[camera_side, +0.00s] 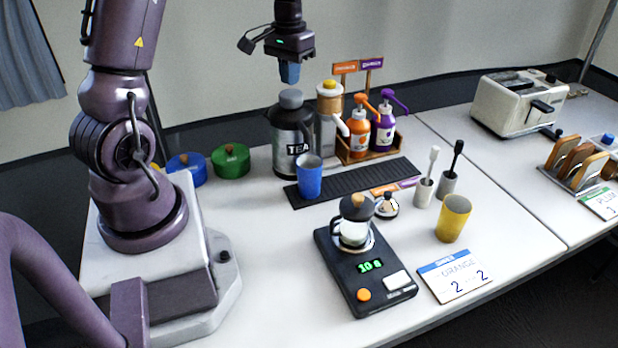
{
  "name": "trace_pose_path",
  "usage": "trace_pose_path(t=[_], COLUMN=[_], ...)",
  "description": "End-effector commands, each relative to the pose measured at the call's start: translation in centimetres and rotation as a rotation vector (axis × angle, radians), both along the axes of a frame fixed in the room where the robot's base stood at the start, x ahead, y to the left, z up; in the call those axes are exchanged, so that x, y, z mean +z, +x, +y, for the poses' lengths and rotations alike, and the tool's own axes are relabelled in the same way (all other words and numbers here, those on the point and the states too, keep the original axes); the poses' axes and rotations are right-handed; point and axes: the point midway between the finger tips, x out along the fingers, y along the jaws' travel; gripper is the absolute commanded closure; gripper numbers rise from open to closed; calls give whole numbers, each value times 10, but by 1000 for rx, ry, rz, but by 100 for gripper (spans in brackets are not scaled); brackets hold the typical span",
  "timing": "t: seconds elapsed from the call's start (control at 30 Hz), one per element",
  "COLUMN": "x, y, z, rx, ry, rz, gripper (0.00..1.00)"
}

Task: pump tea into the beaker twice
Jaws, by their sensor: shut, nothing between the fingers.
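The dark tea dispenser (291,136), labelled TEA, stands upright at the back of the table with a grey rounded top (291,98). A blue beaker-like cup (309,180) stands upright in front of it on a black ribbed mat; its inside is too dark to tell the contents. My gripper (289,78) points down with its blue fingertips shut and empty. In the picture it is just above the grey top, with a small gap between them.
Beside the dispenser stand a steel one with a yellow knob (330,86) and a rack with orange (359,135) and purple (384,132) pump bottles. In front are a scale (338,275) bearing a glass pot, a yellow cup (453,220) and a card (455,276).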

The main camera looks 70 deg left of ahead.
Motion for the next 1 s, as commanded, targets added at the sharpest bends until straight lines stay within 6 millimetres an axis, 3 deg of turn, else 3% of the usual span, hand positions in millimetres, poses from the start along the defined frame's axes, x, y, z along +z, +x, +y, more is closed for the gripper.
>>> trace_pose_path(t=[1.0], x=[-33], y=[0], z=[0], rx=[0], ry=[-1], rz=[1], gripper=[100])
